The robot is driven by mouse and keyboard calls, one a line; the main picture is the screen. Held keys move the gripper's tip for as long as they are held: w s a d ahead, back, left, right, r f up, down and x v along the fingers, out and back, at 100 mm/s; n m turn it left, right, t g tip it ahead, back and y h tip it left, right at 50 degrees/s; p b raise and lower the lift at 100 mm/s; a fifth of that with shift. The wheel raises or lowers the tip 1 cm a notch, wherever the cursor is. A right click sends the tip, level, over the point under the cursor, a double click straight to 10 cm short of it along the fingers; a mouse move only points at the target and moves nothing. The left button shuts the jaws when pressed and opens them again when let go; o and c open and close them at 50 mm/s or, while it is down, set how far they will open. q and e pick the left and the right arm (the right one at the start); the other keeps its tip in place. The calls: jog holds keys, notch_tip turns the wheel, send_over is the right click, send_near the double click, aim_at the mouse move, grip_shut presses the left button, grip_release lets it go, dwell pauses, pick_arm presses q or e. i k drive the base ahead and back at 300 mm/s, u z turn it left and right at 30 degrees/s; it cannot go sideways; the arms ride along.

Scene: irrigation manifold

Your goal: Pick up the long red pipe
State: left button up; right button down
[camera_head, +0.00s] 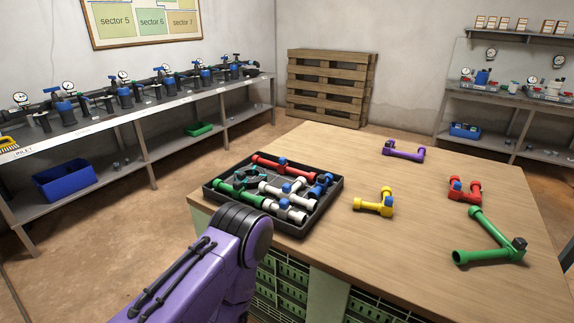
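A long red pipe (299,171) lies along the far side of the black tray (305,232) on the wooden table. A blue fitting shows at its middle. Green, white and blue pipe pieces and a small teal and dark object (249,177) lie nearer in the same tray. My purple left arm rises from the bottom edge in front of the tray, its dark joint close to the tray's near corner in the picture. Neither of my grippers can be seen.
On the table stand a yellow pipe piece (371,205), a purple one (404,151), a short red one (465,189) and a green one (484,255). A bench with valves and gauges runs along the left wall; a pallet (328,89) leans behind.

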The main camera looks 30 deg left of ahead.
aim_at(282, 167)
jog(key=z, duration=3.15)
jog(key=k, duration=1.7)
jog(key=u, duration=0.8)
